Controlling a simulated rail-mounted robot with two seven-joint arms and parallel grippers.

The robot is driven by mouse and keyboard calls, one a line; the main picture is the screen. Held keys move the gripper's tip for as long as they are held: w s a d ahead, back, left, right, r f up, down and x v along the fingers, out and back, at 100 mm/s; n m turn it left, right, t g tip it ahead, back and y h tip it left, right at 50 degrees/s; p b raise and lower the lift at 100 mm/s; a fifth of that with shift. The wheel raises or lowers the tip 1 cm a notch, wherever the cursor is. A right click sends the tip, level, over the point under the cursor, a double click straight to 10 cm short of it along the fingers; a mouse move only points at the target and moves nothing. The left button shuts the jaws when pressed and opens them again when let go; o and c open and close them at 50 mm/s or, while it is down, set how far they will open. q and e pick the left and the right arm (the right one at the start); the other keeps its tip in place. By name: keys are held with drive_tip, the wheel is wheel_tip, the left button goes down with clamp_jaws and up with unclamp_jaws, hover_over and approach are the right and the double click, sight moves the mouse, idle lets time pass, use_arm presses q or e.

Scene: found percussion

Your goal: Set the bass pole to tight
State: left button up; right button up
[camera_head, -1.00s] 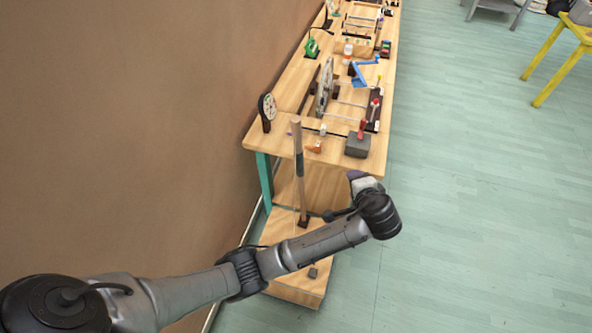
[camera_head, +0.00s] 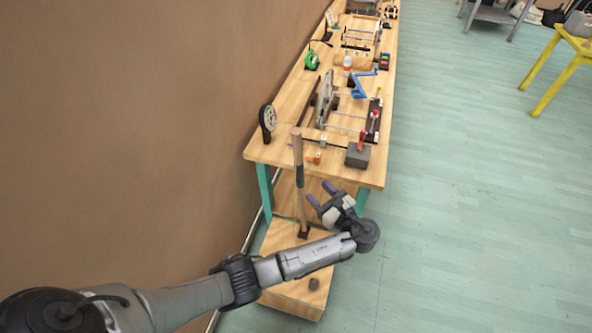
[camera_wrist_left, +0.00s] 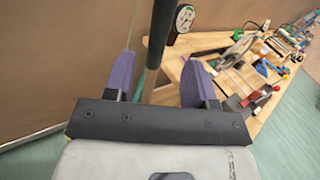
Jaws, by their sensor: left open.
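In the left wrist view, the dark part of the pole (camera_wrist_left: 160,40) appears between the two spread fingers (camera_wrist_left: 158,64), farther out. No contact shows. My right gripper is not in view.
The workbench (camera_head: 285,119) holds a round dial (camera_head: 268,119), a grey block (camera_head: 357,156), a blue crank (camera_head: 361,83) and rod-and-disc devices. A small dark block (camera_head: 314,284) sits on the low platform (camera_head: 292,297). A brown wall stands left; open floor lies right.

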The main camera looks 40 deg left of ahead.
sight(302, 177)
use_arm(q)
drive_tip(key=a, duration=0.3)
drive_tip(key=w+a, duration=0.1)
drive_tip(key=a, duration=0.6)
drive_tip(key=shift+w+a, duration=0.25)
drive_tip(key=shift+a, duration=0.1)
drive_tip(key=shift+c, duration=0.4)
clamp_jaws()
